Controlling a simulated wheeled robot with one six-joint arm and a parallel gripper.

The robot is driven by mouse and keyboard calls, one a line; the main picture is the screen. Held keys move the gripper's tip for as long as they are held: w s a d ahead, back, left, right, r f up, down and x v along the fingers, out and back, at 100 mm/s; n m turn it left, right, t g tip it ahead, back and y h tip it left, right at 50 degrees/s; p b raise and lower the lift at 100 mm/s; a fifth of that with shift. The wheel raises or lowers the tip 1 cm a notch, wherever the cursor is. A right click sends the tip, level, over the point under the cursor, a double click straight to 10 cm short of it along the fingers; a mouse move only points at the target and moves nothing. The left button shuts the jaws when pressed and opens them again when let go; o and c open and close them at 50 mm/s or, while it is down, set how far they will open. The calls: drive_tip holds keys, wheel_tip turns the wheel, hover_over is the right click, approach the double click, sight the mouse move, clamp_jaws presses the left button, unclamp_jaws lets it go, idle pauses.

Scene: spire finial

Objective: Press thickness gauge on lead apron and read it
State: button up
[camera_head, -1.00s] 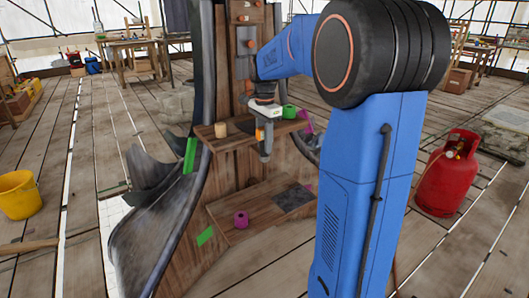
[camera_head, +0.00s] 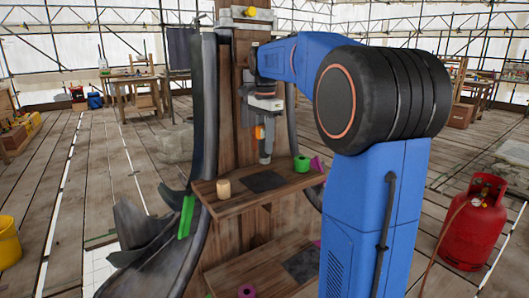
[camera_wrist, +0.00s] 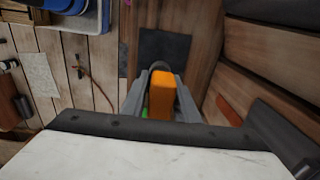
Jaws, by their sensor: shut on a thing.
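My gripper (camera_head: 265,158) is shut on an orange block-like thing, probably the thickness gauge, which shows at the jaws (camera_head: 259,132). In the wrist view the orange thing (camera_wrist: 162,95) sits between the grey fingers; its dial or readout cannot be made out. My gripper hangs in front of the wooden post, above the upper shelf, apart from it as far as I can see. Large curved grey sheets, likely the lead apron (camera_head: 160,262), flare out at the lower left of the post. A dark grey square patch (camera_head: 264,181) lies on the upper shelf and another (camera_head: 302,264) on the lower shelf.
The upper shelf (camera_head: 232,205) also bears a tan cylinder (camera_head: 223,189), a green ring (camera_head: 301,164) and a magenta piece (camera_head: 317,163). A magenta roll (camera_head: 246,291) is on the lower shelf. A red gas cylinder (camera_head: 474,222) stands right, a yellow bucket (camera_head: 8,242) left.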

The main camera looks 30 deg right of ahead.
sight(264, 161)
drive_tip(key=shift+w+r, duration=0.1)
drive_tip(key=shift+w, duration=0.1)
drive_tip(key=shift+d, duration=0.1)
drive_tip(key=shift+f, duration=2.4)
drive_tip(key=shift+f, duration=1.55)
drive_tip(key=shift+r, duration=0.1)
drive_tip(key=shift+r, duration=2.5)
drive_tip(key=shift+f, duration=0.25)
drive_tip(key=shift+f, duration=2.1)
